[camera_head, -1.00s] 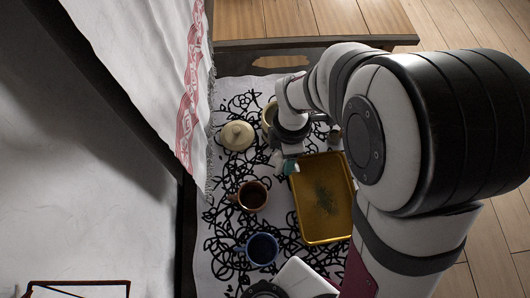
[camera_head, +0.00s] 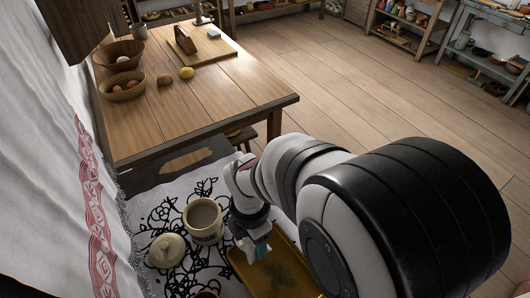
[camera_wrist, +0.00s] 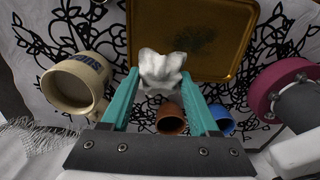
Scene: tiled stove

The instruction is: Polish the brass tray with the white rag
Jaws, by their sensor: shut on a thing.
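The brass tray (camera_head: 236,262) lies on the patterned cloth, partly hidden by my arm and cut by the frame's bottom in the head view. In the wrist view the tray (camera_wrist: 150,30) is at the top and has a dark smudge on its surface. My gripper (camera_wrist: 159,80) has teal fingers shut on the bunched white rag (camera_wrist: 163,68). In the head view my gripper (camera_head: 258,250) is at the tray's upper left edge. I cannot tell whether the rag touches the tray.
A cream jar (camera_head: 204,222) and a lid (camera_head: 167,250) stand left of the tray. The wrist view shows a brown mug (camera_wrist: 171,125) and a blue mug (camera_wrist: 221,122). A wooden table (camera_head: 220,95) with bowls stands behind. A white curtain (camera_head: 75,170) hangs at left.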

